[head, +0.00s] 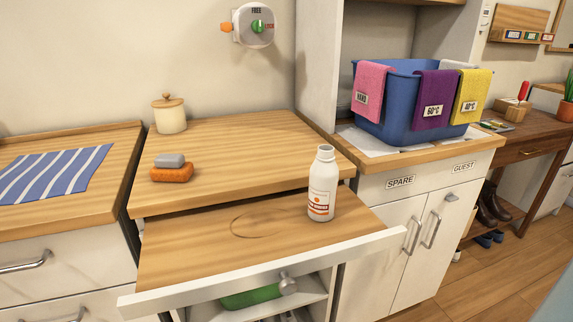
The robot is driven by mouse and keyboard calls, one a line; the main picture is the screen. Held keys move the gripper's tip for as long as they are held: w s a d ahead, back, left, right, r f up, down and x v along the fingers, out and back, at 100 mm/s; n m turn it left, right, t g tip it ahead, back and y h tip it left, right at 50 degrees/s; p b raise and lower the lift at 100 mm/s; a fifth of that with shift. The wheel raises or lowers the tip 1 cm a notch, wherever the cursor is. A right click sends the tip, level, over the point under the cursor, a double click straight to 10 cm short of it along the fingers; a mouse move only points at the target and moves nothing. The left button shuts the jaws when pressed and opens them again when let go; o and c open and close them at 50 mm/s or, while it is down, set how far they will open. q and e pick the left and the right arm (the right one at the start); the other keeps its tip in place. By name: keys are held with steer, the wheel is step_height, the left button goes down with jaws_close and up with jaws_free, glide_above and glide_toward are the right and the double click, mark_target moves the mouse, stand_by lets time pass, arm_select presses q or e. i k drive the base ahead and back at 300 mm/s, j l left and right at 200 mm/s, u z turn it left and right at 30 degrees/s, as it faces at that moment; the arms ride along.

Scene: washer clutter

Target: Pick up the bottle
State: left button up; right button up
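A white bottle (322,184) with an orange-and-white label stands upright on the right part of a pulled-out wooden board (185,258) with a white front edge. Its top is uncovered by anything in front of it. A second, green bottle-like thing (250,297) with a grey end lies on the shelf below the board, partly hidden by the board's front edge. Neither of my grippers is in view.
An orange-and-grey sponge-like block (171,174) and a lidded cream jar (169,116) sit on the counter behind. A blue tub (398,105) with coloured cloths stands right. A striped cloth (52,174) lies left. The board's left part is clear.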

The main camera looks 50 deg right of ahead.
mark_target(324, 173)
steer(key=z, duration=1.75)
